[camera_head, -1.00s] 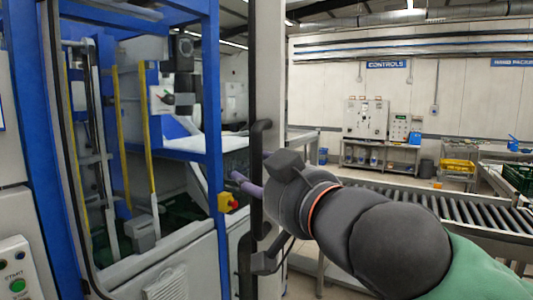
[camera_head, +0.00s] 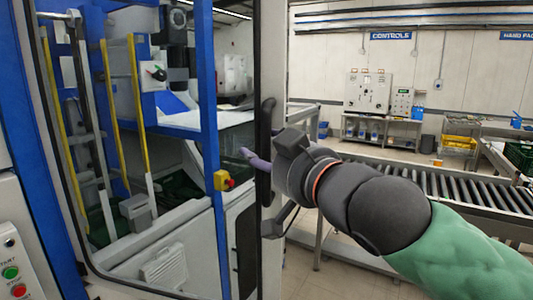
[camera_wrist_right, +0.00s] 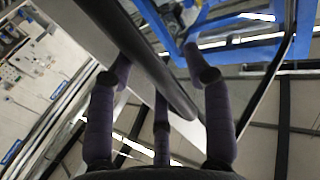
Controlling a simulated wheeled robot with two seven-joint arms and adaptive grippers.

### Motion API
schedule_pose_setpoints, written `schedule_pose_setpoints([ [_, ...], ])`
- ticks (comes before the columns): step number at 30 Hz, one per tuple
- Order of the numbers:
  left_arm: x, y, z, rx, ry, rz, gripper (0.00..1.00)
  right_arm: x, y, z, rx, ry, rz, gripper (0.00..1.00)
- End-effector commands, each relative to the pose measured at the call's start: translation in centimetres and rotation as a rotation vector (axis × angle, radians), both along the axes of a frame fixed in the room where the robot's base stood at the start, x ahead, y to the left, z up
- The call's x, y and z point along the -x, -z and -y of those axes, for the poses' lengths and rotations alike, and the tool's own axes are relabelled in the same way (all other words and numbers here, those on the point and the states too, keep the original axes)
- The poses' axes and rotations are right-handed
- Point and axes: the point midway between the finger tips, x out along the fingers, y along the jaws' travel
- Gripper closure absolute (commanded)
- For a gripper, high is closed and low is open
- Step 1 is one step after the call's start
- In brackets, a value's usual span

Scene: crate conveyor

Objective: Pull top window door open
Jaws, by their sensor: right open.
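The window door is a tall pale-framed door with a black edge seal. Its frame (camera_head: 270,60) stands upright at the centre of the head view. A black vertical bar handle (camera_head: 265,150) is on it. My right gripper (camera_head: 254,160) reaches in from the right at the handle, with a purple finger showing on its left side. In the right wrist view the black handle (camera_wrist_right: 150,62) runs diagonally between the open purple fingers (camera_wrist_right: 160,85). I cannot tell whether they touch it. My left gripper is not in view.
A blue machine post (camera_head: 208,110) with a yellow and red stop button (camera_head: 223,181) stands left of the handle. A start/stop panel (camera_head: 14,270) is at lower left. A roller conveyor (camera_head: 475,190) lies behind my right arm. Bare floor shows below it.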

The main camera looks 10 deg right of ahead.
Motion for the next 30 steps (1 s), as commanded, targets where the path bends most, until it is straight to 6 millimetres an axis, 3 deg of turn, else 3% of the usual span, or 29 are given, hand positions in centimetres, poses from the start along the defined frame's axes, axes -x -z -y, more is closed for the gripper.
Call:
schedule_pose_setpoints([
  [30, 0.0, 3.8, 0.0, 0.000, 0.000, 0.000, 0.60, 5.8, 0.0, -1.3, -0.001, -0.004, 0.002, 0.49],
])
